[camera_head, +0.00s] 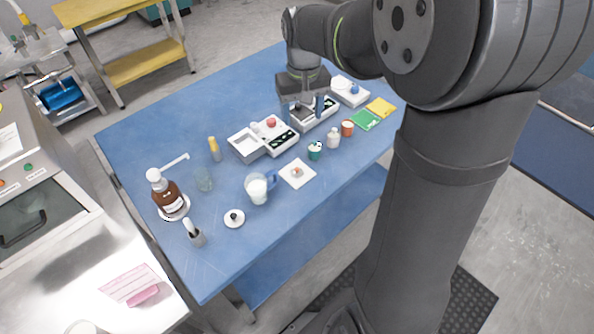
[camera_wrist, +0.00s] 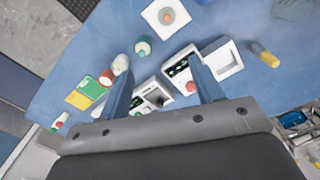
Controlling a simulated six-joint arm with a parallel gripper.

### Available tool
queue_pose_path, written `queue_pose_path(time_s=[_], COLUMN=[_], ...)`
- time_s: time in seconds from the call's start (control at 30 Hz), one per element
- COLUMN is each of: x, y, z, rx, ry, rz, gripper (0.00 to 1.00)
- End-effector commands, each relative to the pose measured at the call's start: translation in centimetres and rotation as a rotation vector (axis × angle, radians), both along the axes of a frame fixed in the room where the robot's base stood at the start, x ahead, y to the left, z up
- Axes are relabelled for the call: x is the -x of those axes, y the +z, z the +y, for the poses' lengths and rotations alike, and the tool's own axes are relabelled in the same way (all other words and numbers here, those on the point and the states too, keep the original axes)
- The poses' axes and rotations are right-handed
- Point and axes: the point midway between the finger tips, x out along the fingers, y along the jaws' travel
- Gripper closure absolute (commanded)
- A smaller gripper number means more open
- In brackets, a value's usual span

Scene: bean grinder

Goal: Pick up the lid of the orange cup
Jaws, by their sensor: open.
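A small orange cup (camera_head: 348,129) stands at the right part of the blue table, beside a white bottle (camera_head: 333,138). Its top looks pale; the view is too small to tell if that is a lid.
Trays (camera_head: 245,148), a green cup (camera_head: 315,151), a white square plate (camera_head: 297,174), and green (camera_head: 365,120) and yellow (camera_head: 381,107) packets lie nearby. A jug (camera_head: 257,190), a brown bottle (camera_head: 167,194) and a black-knobbed white disc (camera_head: 235,219) stand left. The front table edge is clear.

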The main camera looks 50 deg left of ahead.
Motion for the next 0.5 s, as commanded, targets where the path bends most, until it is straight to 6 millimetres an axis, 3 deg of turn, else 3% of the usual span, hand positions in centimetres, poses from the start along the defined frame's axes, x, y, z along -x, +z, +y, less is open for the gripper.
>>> queue_pose_path(time_s=[0.1, 0.27, 0.5], x=[2.1, 2.7, 2.7], y=[-0.2, -1.5, -6.5], z=[-0.6, -0.9, -0.9], rx=[-0.001, 0.002, 0.004], ry=[0.129, 0.176, 0.173], rz=[0.0, 0.001, 0.003], gripper=[0.4, 0.4, 0.4])
